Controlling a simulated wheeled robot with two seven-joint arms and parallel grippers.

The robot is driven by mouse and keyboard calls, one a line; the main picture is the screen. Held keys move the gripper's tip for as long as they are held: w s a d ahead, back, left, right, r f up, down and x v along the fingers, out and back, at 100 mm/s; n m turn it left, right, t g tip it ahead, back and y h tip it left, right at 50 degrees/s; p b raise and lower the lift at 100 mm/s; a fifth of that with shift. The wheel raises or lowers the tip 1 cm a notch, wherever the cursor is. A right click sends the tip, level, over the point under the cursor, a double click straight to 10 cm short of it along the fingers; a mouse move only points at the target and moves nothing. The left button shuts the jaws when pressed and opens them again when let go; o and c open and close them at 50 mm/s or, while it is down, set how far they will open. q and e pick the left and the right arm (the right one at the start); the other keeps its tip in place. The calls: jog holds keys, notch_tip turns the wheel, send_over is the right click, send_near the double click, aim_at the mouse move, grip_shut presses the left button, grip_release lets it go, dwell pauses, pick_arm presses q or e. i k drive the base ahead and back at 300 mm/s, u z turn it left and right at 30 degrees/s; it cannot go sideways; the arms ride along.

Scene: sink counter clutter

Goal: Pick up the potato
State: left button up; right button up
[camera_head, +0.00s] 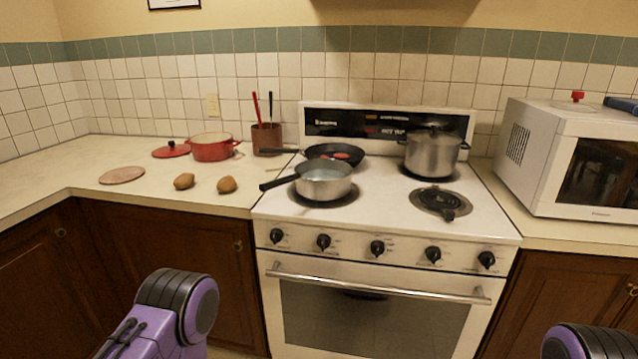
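Two brown potatoes lie on the counter left of the stove, near its front edge. The left potato (184,181) and the right potato (227,184) are a short gap apart. Purple and black links of my two arms show at the bottom, one left of centre and one at the right corner. Neither gripper is in view. Nothing covers the potatoes.
A red pot (210,150), its red lid (171,150), a round board (122,175) and a utensil holder (267,140) share the counter (60,172). The stove holds a saucepan (323,184), a skillet (345,150) and a stockpot (431,155). A microwave (535,165) stands right.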

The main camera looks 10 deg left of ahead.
aim_at(227, 183)
jog(key=u, duration=0.3)
jog(key=k, duration=0.4)
jog(key=u, duration=1)
jog(key=k, duration=0.9)
jog(key=u, duration=0.9)
jog(key=i, duration=1.55)
jog(key=z, duration=0.3)
jog(key=i, duration=0.95)
jog(key=z, duration=1.4)
jog(key=i, duration=0.85)
jog(key=z, duration=0.85)
